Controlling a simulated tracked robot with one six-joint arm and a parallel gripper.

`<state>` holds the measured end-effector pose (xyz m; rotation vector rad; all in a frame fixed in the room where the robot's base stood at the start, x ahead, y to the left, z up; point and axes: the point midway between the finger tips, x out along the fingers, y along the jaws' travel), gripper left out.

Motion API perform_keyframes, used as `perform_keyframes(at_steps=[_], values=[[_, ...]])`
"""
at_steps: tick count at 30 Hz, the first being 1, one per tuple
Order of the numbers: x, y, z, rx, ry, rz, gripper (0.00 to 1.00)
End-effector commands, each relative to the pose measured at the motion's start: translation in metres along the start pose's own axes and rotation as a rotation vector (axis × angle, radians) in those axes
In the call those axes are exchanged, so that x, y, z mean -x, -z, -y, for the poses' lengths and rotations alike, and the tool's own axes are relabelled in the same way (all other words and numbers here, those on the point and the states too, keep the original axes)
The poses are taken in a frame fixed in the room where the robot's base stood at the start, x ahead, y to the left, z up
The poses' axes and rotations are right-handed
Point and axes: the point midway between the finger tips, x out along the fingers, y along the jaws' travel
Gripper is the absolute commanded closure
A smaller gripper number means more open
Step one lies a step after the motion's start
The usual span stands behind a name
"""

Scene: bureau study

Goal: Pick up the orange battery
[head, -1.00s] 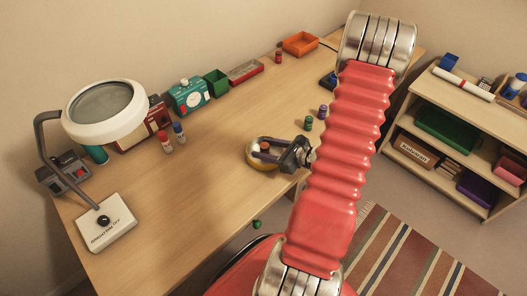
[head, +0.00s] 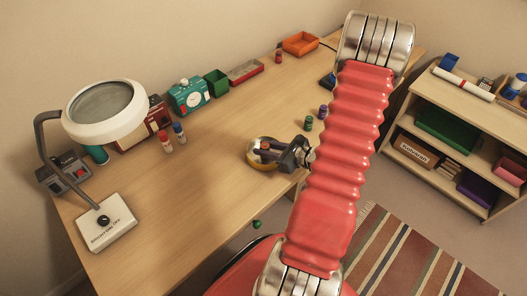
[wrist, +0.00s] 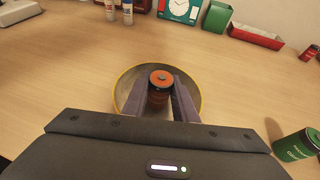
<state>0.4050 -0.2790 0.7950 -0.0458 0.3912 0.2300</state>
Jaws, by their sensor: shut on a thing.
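In the head view my gripper (head: 274,154) reaches from the right over the same dish (head: 252,160), and the battery is only a small reddish patch there.
A green battery (wrist: 298,146) stands close on the right in the wrist view. Green and purple batteries (head: 308,123) stand beyond the gripper in the head view. The desk's middle (head: 215,165) is clear.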

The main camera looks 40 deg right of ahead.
Motion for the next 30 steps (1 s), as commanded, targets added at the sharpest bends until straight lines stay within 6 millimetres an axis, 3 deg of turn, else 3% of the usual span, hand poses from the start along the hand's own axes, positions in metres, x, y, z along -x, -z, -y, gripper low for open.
perform_keyframes(at_steps=[9,20,30], values=[[0.000,0.000,0.000,0.000,0.000,0.000,1.00],[0.002,-0.004,0.000,0.000,0.001,0.001,1.00],[0.013,-0.033,0.001,0.004,0.001,0.001,1.00]])
